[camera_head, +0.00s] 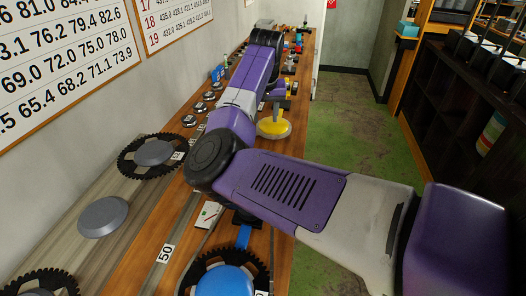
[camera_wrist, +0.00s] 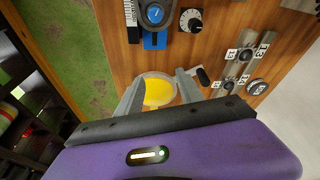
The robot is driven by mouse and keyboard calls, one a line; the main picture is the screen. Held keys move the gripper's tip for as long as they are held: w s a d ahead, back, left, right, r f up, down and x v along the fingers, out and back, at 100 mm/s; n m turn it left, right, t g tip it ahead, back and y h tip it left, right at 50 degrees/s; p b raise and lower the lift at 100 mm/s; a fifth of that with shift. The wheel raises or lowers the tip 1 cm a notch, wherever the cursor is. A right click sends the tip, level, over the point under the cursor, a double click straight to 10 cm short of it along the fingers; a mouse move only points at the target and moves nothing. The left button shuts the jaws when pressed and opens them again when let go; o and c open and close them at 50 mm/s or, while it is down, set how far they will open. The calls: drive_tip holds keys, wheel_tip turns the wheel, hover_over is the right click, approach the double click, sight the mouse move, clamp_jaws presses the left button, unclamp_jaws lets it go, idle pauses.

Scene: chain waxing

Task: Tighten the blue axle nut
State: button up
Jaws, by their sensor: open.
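A round blue cap (camera_head: 225,282) sits in the middle of a dark toothed ring at the bottom of the head view, partly cut off by the frame. In the wrist view, a smaller round blue piece (camera_wrist: 154,14) sits in a dark mount with a blue base, at the top. I cannot tell for sure which is the axle nut. My gripper (camera_wrist: 160,78) is open, with its two grey fingers apart over a round yellow dish (camera_wrist: 159,92). The blue piece lies beyond the fingertips. I cannot tell whether the fingers touch the dish. It also shows in the head view (camera_head: 273,129).
A dial (camera_wrist: 190,20) is right of the blue piece, and small posts with number tags (camera_wrist: 245,54) stand farther right. A toothed ring with a grey cap (camera_head: 154,153) and a loose grey disc (camera_head: 103,217) lie on the bench's left. Dark shelves (camera_head: 458,105) stand across the green floor.

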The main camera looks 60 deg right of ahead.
drive_tip(key=s+a+y, duration=0.1)
drive_tip(key=a, duration=0.1)
drive_tip(key=a+f+g, duration=0.1)
drive_tip(key=s+a+f+y, duration=0.1)
drive_tip(key=a, duration=0.1)
drive_tip(key=shift+s+a+f+n+g+y, duration=0.15)
drive_tip(key=shift+s+a+n+g+y, duration=0.15)
drive_tip(key=shift+n, duration=0.1)
drive_tip(key=shift+f+p, duration=0.8)
drive_tip(key=shift+f, duration=3)
clamp_jaws()
